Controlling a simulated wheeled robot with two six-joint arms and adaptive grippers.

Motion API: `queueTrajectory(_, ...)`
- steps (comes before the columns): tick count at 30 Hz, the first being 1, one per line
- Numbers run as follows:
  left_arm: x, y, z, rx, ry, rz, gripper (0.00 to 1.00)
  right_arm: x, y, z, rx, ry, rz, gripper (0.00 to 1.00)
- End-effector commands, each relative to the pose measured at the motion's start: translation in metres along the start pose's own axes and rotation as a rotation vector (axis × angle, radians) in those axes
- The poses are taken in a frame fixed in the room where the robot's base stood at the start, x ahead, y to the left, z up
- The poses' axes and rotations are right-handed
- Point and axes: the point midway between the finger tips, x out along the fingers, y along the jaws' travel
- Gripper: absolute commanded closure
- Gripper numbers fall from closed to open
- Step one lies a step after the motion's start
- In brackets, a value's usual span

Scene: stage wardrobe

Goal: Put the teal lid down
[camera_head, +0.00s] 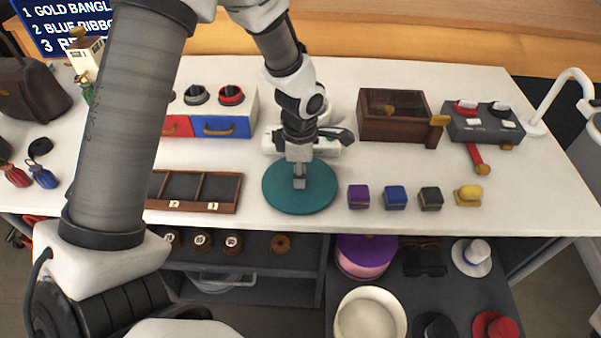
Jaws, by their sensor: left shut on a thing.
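The teal lid (290,202) is a round, flat disc at the front middle of the white table, near its front edge. My left gripper (299,180) points down over the lid's middle and is shut on a small light grey piece there, which looks like the lid's knob. The lid looks level. I cannot tell whether its underside touches the table. My right gripper does not show.
Small purple (358,197), blue (395,197), black (430,198) and yellow (467,195) boxes stand right of the lid. A compartment tray (239,192) lies close on its left. A brown box (398,128) stands behind. A pink-purple round box (362,266) stands below the table front.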

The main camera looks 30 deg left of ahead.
Motion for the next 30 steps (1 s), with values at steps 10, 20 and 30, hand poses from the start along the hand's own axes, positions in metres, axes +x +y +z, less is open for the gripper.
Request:
queueTrajectory(10, 0.004, 0.0, 0.0, 0.0, -0.001, 0.001, 0.72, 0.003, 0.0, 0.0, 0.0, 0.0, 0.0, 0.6)
queueTrajectory(20, 0.003, 0.0, 0.0, 0.0, -0.001, 0.001, 0.5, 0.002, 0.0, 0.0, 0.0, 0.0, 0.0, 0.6)
queueTrajectory(30, -0.053, 0.002, 0.001, 0.001, -0.004, 0.007, 0.5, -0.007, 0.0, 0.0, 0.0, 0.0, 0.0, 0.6)
